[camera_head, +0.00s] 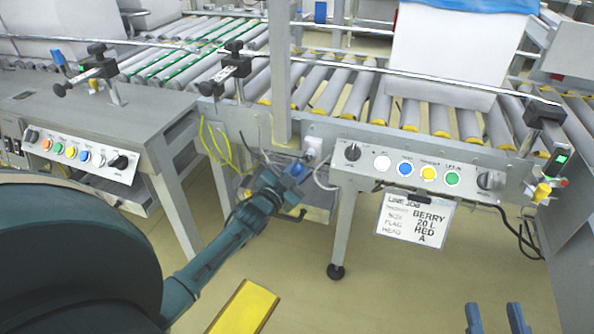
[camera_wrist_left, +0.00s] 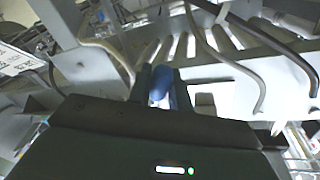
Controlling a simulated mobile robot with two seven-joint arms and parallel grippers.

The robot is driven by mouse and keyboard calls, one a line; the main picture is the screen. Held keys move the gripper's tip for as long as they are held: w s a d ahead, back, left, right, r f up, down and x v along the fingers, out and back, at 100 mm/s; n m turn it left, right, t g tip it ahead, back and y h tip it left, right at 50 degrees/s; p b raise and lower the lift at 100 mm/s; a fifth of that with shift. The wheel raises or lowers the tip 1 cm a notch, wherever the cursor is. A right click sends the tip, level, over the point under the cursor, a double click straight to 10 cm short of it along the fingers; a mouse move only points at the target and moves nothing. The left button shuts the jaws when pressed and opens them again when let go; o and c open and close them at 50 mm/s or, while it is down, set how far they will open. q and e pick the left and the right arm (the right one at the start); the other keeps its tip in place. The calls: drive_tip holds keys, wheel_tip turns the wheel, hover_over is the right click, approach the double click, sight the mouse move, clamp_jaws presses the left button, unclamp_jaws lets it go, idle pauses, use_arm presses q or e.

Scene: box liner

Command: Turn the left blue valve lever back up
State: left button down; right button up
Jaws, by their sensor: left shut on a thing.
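The blue valve lever (camera_head: 297,169) is under the conveyor frame, beside the left leg of the right-hand control panel. My left gripper (camera_head: 288,178) reaches up to it from the lower left and is shut on it. In the left wrist view the blue lever (camera_wrist_left: 160,84) stands between the two dark fingers (camera_wrist_left: 161,92). The fingers hide part of it, and its exact angle is hard to tell. My right gripper (camera_head: 495,318) shows only as two separate blue fingertips at the bottom right, open and empty, above the floor.
A grey control panel (camera_head: 420,168) with coloured buttons and a hanging sign (camera_head: 414,219) is right of the lever. Another control box (camera_head: 75,150) stands left. Yellow cables (camera_head: 222,150) and pale hoses hang near the lever. A yellow floor block (camera_head: 243,308) lies below; other floor (camera_head: 400,285) is clear.

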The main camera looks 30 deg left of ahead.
idle(0.5)
use_arm(q)
drive_tip(key=shift+w+d+f+n+t, duration=0.15)
drive_tip(key=shift+d+n, duration=0.15)
drive_tip(key=shift+n, duration=0.3)
drive_tip(key=shift+s+d+f+n+t, duration=0.15)
drive_tip(key=shift+d+n, duration=0.15)
drive_tip(key=shift+n, duration=0.3)
drive_tip(key=shift+w+d+f+n+t+y, duration=0.15)
drive_tip(key=shift+d+n, duration=0.15)
drive_tip(key=shift+n, duration=0.35)
drive_tip(key=shift+w+d+r+n+t+y, duration=0.1)
drive_tip(key=shift+d+n, duration=0.25)
drive_tip(key=shift+n, duration=0.35)
drive_tip(key=shift+w+d+f+n+t+y, duration=0.15)
drive_tip(key=shift+d+n, duration=0.15)
drive_tip(key=shift+n, duration=0.35)
drive_tip(key=c, duration=1.3)
unclamp_jaws()
drive_tip(key=shift+s+r, duration=0.1)
